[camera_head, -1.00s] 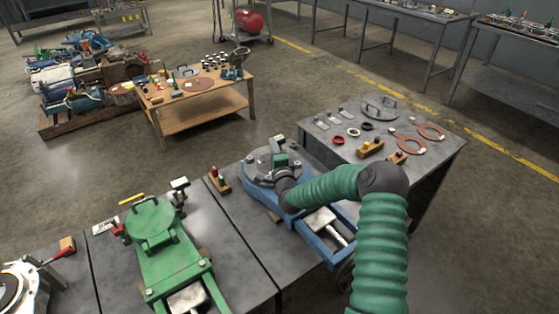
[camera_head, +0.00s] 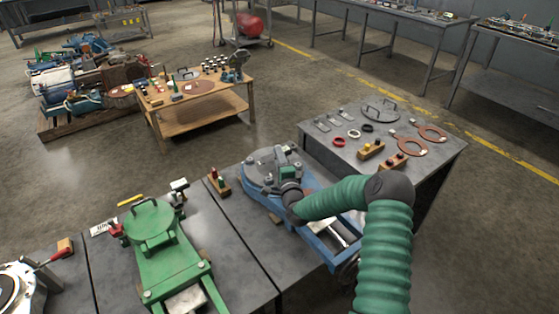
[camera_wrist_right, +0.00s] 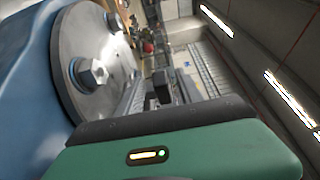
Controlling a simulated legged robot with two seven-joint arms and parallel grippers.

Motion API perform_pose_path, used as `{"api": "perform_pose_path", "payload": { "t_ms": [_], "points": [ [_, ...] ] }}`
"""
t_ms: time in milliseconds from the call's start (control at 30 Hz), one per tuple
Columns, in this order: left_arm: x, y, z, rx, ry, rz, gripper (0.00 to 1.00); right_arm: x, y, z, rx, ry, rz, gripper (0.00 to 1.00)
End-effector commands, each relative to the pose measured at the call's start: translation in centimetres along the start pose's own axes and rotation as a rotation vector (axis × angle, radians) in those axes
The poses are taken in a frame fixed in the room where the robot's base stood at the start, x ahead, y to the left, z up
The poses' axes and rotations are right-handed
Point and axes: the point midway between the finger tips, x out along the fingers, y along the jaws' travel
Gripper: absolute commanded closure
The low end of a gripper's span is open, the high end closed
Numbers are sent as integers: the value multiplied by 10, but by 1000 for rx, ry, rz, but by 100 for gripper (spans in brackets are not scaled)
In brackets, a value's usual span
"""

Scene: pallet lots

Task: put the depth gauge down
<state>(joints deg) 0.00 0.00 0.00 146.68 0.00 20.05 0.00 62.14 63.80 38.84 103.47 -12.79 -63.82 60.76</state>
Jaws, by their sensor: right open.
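My right gripper (camera_head: 284,158) is over the round grey cover of the blue machine (camera_head: 262,203), at the end of my green arm. It is open. In the right wrist view the bolted grey cover (camera_wrist_right: 94,62) lies close on the left, and a small dark block (camera_wrist_right: 162,84) shows beyond the green gripper body. I cannot tell whether this block is a finger or part of the depth gauge. No depth gauge can be made out for sure near the gripper; the arm and gripper hide part of the cover. My left gripper is not in view.
A green machine (camera_head: 155,230) stands on the bench to the left, with a small grey device (camera_head: 180,185) behind it. A grey table (camera_head: 437,153) at right holds rings, plates and wooden blocks. A wooden table (camera_head: 205,112) with parts stands farther back.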

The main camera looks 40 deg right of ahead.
Motion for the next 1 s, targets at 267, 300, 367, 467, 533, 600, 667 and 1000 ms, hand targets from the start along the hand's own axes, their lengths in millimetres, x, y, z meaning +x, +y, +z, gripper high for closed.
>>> {"api": "perform_pose_path", "payload": {
  "t_ms": [267,300,367,467,533,600,667,1000],
  "points": [
    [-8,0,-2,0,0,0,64,-34,-2,-1,0,1,3,57],
    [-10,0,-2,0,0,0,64,-44,-2,0,0,0,3,57],
    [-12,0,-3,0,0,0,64,-61,-2,0,1,0,3,57],
    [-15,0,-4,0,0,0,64,-86,-2,0,0,0,3,57],
    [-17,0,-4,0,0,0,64,-100,-1,0,0,1,2,57],
    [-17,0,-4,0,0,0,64,-110,-1,0,0,0,1,57],
    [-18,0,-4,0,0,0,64,-116,0,0,0,0,1,57],
    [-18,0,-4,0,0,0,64,-144,32,101,-436,-338,250,57]
  ]
}}
